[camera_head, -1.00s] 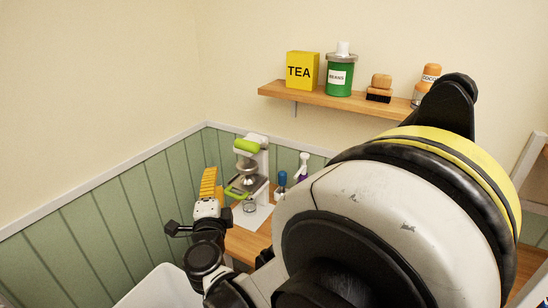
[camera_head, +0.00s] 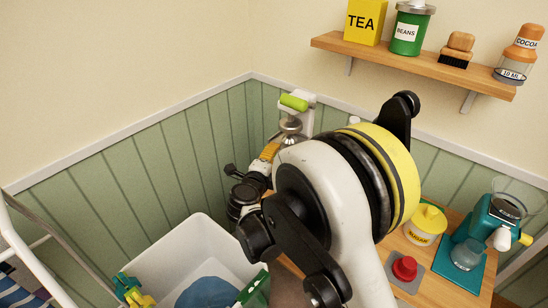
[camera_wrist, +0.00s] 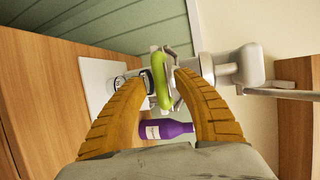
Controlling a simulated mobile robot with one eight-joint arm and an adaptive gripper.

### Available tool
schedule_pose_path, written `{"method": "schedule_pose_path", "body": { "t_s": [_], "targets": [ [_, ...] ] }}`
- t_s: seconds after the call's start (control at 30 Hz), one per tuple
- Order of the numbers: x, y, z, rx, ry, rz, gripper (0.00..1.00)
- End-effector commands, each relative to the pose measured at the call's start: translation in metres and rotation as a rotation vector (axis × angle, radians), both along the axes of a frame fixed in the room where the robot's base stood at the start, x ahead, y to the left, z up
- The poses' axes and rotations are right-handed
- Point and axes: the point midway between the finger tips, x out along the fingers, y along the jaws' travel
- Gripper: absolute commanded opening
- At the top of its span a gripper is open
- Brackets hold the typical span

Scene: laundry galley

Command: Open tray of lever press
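The lever press (camera_head: 306,117) is white, with a green lever grip (camera_head: 293,102) on top and a metal bowl-shaped part below it. My arm hides its lower part in the head view. In the wrist view the press (camera_wrist: 210,68) lies sideways, its white base (camera_wrist: 98,80) to the left. A green bar handle (camera_wrist: 159,80), seemingly the tray's, shows between my fingertips. My gripper (camera_wrist: 160,75) has its two yellow fingers apart, one on each side of the handle. I cannot tell whether they touch it. My gripper (camera_head: 268,152) also shows in front of the press in the head view.
A purple bottle (camera_wrist: 165,129) stands close beside the press. A glass (camera_wrist: 120,82) sits on the base. A sugar jar (camera_head: 424,226), red-knobbed item (camera_head: 404,268) and teal appliance (camera_head: 497,220) stand to the right. A white bin (camera_head: 172,250) is below; a shelf (camera_head: 415,62) is above.

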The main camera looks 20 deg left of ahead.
Motion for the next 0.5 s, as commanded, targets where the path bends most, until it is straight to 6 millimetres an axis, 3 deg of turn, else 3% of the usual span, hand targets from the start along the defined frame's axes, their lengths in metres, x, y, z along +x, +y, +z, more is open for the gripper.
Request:
{"method": "schedule_pose_path", "body": {
  "t_s": [0.37,0.5],
  "targets": [
    [0.007,0.0005,-0.0007,0.0,0.0,0.002,0.36],
    [0.007,0.0004,-0.0007,0.0,0.0,0.001,0.0]
  ]
}}
